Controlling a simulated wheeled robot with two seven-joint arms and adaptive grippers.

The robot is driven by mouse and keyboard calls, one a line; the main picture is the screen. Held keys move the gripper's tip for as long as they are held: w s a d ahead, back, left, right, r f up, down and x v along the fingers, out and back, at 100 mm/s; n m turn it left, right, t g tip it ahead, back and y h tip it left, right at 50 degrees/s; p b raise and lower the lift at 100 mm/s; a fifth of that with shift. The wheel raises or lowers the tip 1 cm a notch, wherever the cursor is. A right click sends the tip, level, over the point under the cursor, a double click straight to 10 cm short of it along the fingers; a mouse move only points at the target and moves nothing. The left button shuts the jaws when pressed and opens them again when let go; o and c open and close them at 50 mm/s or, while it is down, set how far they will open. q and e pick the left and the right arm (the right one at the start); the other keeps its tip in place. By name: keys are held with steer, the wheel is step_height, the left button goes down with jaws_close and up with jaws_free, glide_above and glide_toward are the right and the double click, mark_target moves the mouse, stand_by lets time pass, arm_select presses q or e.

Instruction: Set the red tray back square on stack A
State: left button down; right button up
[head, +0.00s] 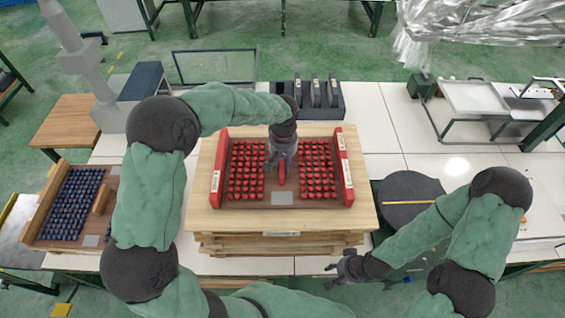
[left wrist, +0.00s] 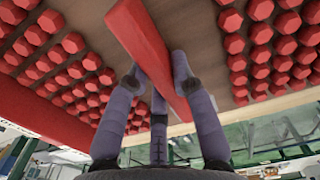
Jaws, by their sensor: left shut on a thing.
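The red tray (head: 282,205) holds rows of red pieces on both sides and has red side rails. It sits over a pile of wooden boards (head: 290,250) in the middle of the table. My left gripper (head: 281,170) is shut on the tray's red middle handle, which shows between the fingers in the left wrist view (left wrist: 148,50). In that view the tray is seen close up and tilted. Whether it rests on the pile or hangs just above it, I cannot tell. My right gripper (head: 342,268) is low at the right front of the pile, away from the tray; its fingers are too small to judge.
A tray of blue pieces (head: 75,205) stands at the left. A dark rack (head: 315,98) stands behind the pile. A round dark disc (head: 405,192) lies to the right, near my right arm. A metal frame stand (head: 470,100) is at the back right. White tabletop (head: 375,120) is clear behind the disc.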

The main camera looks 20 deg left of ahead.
arm_select(q)
steer(key=shift+w+a, duration=0.15)
steer(key=c, duration=1.1)
jaws_free()
steer(key=shift+a+f, duration=0.1)
steer(key=shift+f, duration=0.05)
steer(key=shift+o, duration=0.2)
steer(key=shift+r, duration=0.3)
step_height(320, 180, up, 12)
steer(key=shift+f+b, duration=0.2)
steer(key=shift+b, duration=0.15)
